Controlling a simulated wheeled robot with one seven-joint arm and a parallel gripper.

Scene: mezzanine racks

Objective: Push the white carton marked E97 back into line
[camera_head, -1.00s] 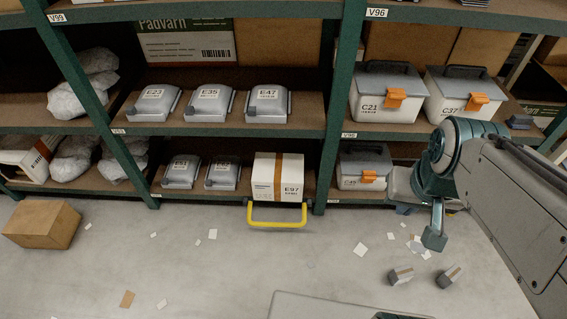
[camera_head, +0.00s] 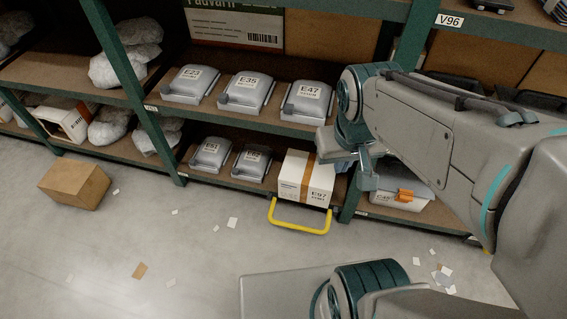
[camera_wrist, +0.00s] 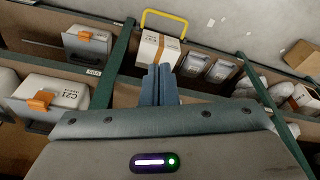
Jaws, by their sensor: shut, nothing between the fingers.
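The white carton marked E97 (camera_head: 305,178) has a brown tape strip. It stands upright on the lower shelf (camera_head: 225,183), at the right end of its row, with its front out past the grey bins beside it and near the shelf edge. It also shows in the wrist view (camera_wrist: 157,49), which is turned over. My gripper (camera_wrist: 160,68) is shut and empty, its fingertips overlapping the carton's near edge in that view. I cannot tell if they touch it. In the head view my arm's end is just right of the carton, with the fingers hard to make out.
A yellow handle (camera_head: 300,229) juts out below the carton. Grey bins E51 (camera_head: 211,154) and E52 (camera_head: 252,161) stand to its left. A green post (camera_head: 350,200) stands to its right, then an orange-latched bin (camera_head: 400,196). A brown box (camera_head: 75,184) and paper scraps lie on the floor.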

